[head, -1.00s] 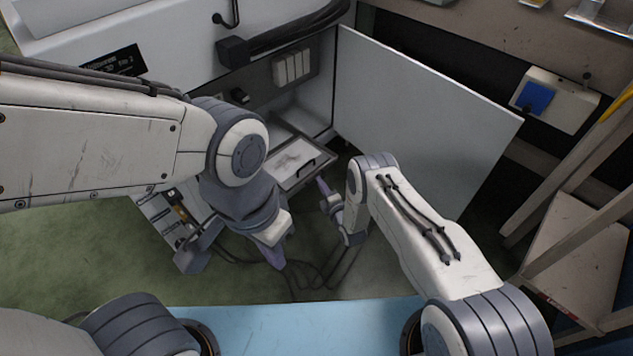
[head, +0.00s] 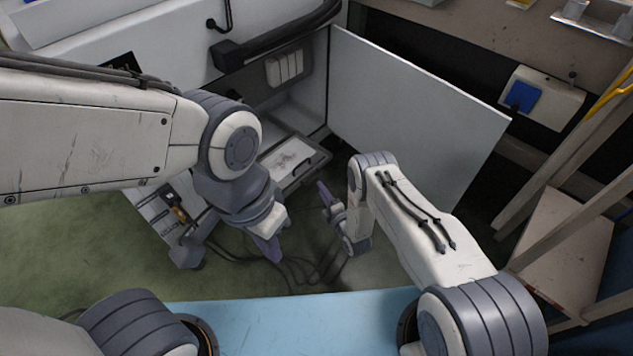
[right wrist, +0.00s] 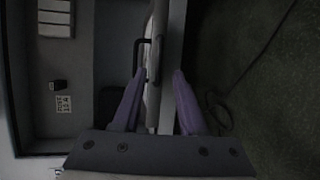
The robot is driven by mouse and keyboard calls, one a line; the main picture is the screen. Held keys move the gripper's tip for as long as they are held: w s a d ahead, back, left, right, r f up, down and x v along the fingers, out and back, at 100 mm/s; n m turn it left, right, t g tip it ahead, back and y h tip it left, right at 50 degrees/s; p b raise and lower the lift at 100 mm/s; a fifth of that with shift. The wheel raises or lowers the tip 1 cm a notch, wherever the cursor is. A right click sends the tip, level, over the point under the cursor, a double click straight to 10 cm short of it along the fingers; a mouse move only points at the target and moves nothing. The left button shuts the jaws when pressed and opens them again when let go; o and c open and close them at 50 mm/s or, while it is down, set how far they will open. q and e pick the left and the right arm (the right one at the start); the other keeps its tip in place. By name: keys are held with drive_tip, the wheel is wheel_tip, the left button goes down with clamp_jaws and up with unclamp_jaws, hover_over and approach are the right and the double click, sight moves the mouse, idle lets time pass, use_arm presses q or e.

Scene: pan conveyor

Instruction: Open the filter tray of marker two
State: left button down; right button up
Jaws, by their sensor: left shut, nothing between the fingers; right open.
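The marker's cabinet (head: 165,35) stands at the upper left with its big pale door (head: 415,110) swung open to the right. The filter tray (head: 287,157), a grey frame with a whitish panel, sits low in the opening and projects forward. Its dark handle (head: 308,173) is on the front edge. My right gripper (head: 329,201) is open, just to the right of the handle. In the right wrist view the tray's front edge and the dark handle (right wrist: 139,56) show beyond the open fingers (right wrist: 158,92).
A wooden-looking frame (head: 575,170) stands at the far right, near a box with a blue panel (head: 525,96). Dark cables (head: 310,275) lie on the green floor. A unit with a yellow part (head: 170,215) is partly hidden behind my left arm.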

drive_tip(key=p+v, duration=0.1)
drive_tip(key=v, duration=0.4)
drive_tip(key=shift+s+d+p, duration=0.1)
drive_tip(key=shift+s+p, duration=0.2)
drive_tip(key=shift+p, duration=0.1)
